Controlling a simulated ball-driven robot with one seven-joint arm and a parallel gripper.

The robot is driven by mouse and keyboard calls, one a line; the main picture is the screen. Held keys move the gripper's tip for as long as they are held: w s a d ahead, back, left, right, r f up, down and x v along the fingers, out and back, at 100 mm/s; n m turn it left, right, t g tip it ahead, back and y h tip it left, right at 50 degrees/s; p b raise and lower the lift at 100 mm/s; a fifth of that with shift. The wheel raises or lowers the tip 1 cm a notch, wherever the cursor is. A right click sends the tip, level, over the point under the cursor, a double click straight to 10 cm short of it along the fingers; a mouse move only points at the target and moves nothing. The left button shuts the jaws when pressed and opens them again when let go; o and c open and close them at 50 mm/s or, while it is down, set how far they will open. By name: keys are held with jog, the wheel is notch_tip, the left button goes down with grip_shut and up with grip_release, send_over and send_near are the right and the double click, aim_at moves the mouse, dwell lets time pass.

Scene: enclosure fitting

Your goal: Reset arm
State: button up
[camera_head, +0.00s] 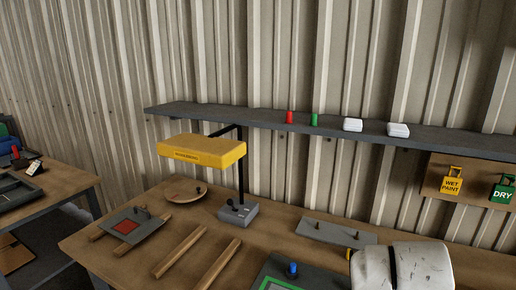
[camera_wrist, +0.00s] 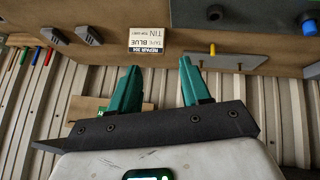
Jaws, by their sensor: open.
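My gripper (camera_wrist: 160,78) shows in the wrist view with two teal fingers standing apart, and nothing is between them. In the head view a white rounded part of my arm covers the bottom right of the bench (camera_head: 150,262); my fingers do not show there.
A grey shelf (camera_head: 240,116) on the corrugated wall holds a red cylinder (camera_head: 290,117), a green cylinder (camera_head: 314,120) and two white blocks. A yellow lamp (camera_head: 201,150) rises over the bench. Wooden bars, a round board (camera_head: 186,189) and plates with pegs occupy the bench.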

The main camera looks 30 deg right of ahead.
jog(key=s+a+f+n+g+y+b, duration=0.1)
jog(key=s+a+f+n+y, duration=0.25)
jog(key=s+a+f, duration=0.55)
jog(key=s+a+f+n+g+y, duration=0.1)
jog(key=s+a+f+n+y, duration=0.35)
jog(key=a+f, duration=0.8)
notch_tip(320, 180, down, 10)
jog(key=s+d+h+b, duration=0.1)
jog(key=b, duration=0.8)
jog(key=shift+d+n, duration=0.3)
jog(key=shift+n, duration=0.1)
jog(key=shift+c, duration=0.4)
